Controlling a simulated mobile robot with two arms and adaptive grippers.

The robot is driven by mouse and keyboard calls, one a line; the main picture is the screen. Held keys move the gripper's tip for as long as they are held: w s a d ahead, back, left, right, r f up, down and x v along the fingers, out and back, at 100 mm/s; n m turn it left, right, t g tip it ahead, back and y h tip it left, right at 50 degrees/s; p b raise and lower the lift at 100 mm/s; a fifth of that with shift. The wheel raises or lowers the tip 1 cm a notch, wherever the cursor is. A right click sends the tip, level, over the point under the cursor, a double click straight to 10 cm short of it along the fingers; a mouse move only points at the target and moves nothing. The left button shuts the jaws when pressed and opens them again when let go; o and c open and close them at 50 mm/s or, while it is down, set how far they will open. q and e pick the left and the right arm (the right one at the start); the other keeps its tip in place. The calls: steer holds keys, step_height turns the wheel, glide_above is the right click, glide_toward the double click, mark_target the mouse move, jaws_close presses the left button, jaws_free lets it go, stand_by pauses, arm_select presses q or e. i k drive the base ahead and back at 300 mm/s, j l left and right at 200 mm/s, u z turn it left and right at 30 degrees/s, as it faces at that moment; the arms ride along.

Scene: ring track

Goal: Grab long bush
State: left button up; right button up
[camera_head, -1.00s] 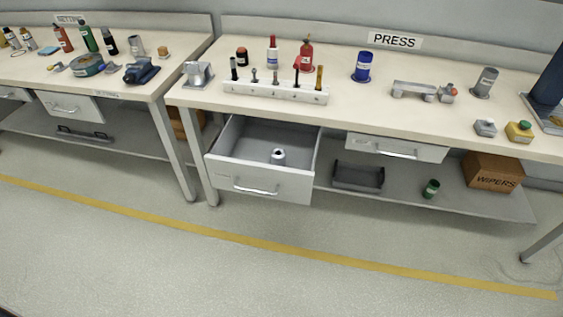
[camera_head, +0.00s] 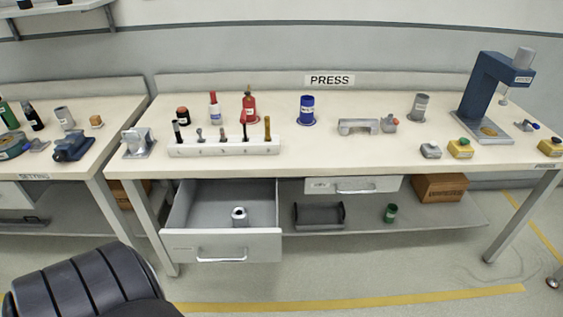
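A small pale ring-ended cylinder (camera_head: 239,214) stands in the open drawer (camera_head: 220,246) under the left part of the press bench. A dark hole shows in its top. It looks like a bush, but I cannot tell from here whether it is the long one. No other bush is clear to me. Neither gripper is in view.
The press bench (camera_head: 300,160) carries a white tool rack (camera_head: 225,147), bottles, a blue can (camera_head: 307,109) and a blue press (camera_head: 487,95). A closed drawer (camera_head: 352,185) is right of the open one. The lower shelf holds a dark tray (camera_head: 319,214), a green can (camera_head: 390,212) and a carton (camera_head: 441,187).

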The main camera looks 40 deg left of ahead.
mark_target(238, 213)
steer(key=j+z, duration=0.1)
steer(key=j, duration=0.35)
steer(key=k+j+z, duration=0.15)
steer(key=j, duration=0.25)
steer(key=k+j+z, duration=0.1)
steer(key=j, duration=0.3)
steer(key=k+j+z, duration=0.15)
steer(key=j, duration=0.25)
steer(key=k+j+z, duration=0.1)
steer(key=j, duration=0.3)
steer(key=k+j+z, duration=0.15)
steer(key=j, duration=0.2)
steer(key=k+j+z, duration=0.1)
steer(key=j, duration=0.3)
steer(key=k, duration=0.1)
